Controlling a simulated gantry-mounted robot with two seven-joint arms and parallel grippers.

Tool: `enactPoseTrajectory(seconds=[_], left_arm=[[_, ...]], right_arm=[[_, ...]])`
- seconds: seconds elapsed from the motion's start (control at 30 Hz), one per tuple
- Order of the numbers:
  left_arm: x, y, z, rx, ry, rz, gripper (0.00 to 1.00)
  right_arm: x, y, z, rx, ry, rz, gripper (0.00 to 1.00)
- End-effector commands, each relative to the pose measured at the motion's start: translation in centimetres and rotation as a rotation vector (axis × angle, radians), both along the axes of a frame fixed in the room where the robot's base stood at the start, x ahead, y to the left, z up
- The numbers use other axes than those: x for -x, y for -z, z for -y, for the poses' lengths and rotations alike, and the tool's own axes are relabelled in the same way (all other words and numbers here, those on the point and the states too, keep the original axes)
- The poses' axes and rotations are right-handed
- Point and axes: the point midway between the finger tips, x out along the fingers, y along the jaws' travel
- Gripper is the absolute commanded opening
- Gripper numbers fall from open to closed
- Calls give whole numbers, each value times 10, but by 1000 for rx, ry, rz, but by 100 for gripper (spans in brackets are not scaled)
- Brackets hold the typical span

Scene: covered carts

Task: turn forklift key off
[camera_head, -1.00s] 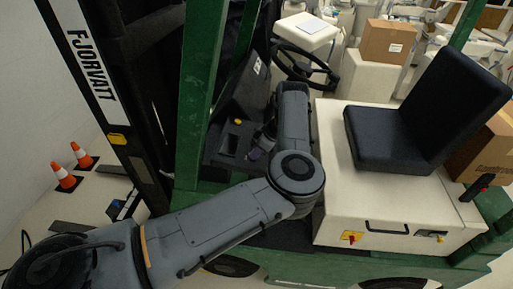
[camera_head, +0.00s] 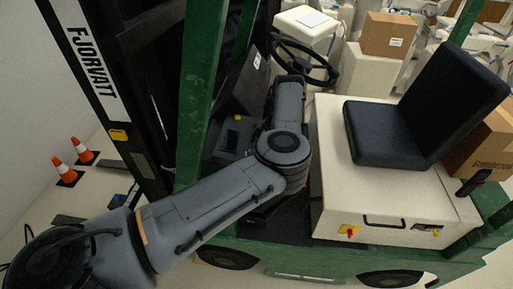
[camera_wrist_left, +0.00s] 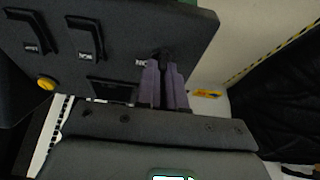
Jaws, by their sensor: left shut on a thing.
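My left gripper (camera_wrist_left: 164,66) has purple fingers and is close together at the edge of the forklift's dark dash panel (camera_wrist_left: 120,35) in the left wrist view. It is shut on the forklift key (camera_wrist_left: 162,53), a small dark piece at the fingertips, mostly hidden by them. How far the key is turned cannot be told. In the head view, the dash panel (camera_head: 226,150) stands left of my left arm, and the arm hides the fingertips and key. My right gripper is not in view.
A yellow button (camera_wrist_left: 45,84) and two black levers (camera_wrist_left: 88,38) sit on the panel, close left of my fingers. The steering wheel (camera_head: 305,62), black seat (camera_head: 385,135) and green post (camera_head: 200,90) surround my arm. Orange cones (camera_head: 62,172) stand on the floor at left.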

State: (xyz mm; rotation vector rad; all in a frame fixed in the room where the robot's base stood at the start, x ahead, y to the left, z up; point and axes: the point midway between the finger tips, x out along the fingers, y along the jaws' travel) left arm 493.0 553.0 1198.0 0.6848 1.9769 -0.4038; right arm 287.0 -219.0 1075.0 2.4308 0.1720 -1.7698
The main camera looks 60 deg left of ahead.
Motion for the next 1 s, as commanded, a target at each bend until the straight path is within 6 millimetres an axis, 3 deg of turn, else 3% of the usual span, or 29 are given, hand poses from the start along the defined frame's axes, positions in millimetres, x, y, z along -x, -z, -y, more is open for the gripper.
enactPoseTrajectory(seconds=[0.03, 0.2, 0.63, 1.0], left_arm=[[0, -2, 0, 0, -2, 0, 10], [0, -1, 0, 0, -1, 0, 34], [-4, -8, 3, 1, 0, 2, 34], [-26, -61, 20, 4, 0, 5, 34]], right_arm=[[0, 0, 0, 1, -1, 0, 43], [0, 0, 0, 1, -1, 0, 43], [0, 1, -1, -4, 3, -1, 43], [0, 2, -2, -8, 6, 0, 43]])
